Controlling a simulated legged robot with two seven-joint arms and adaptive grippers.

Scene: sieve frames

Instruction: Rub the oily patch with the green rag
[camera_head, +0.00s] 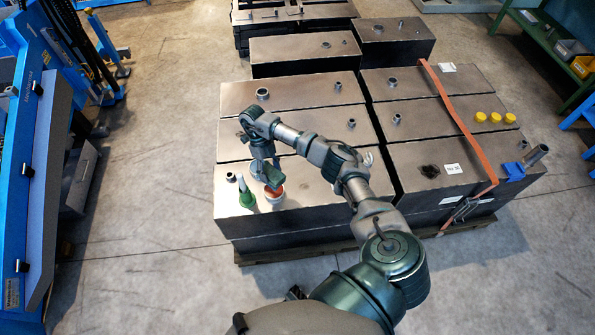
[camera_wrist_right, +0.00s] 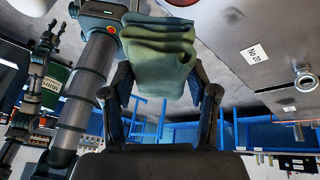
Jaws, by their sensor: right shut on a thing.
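The green rag (camera_wrist_right: 160,48) is folded and held between the two fingers of my right gripper (camera_wrist_right: 160,82), which is shut on it. In the head view my right gripper (camera_head: 264,172) points down over the left block of grey metal tanks (camera_head: 300,185). I cannot tell whether the green shape (camera_head: 247,198) just left of it is part of the rag. A dark oily patch (camera_head: 430,170) lies on top of the right block, well to the right of the gripper and beside a white label (camera_head: 453,169). My left gripper is out of view.
An orange and white container (camera_head: 274,194) stands close by the gripper, and a white cone-shaped tip (camera_head: 241,182) rises to its left. Pipe stubs stick up from several tanks. An orange strap (camera_head: 460,120) and yellow caps (camera_head: 480,117) lie on the right block.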

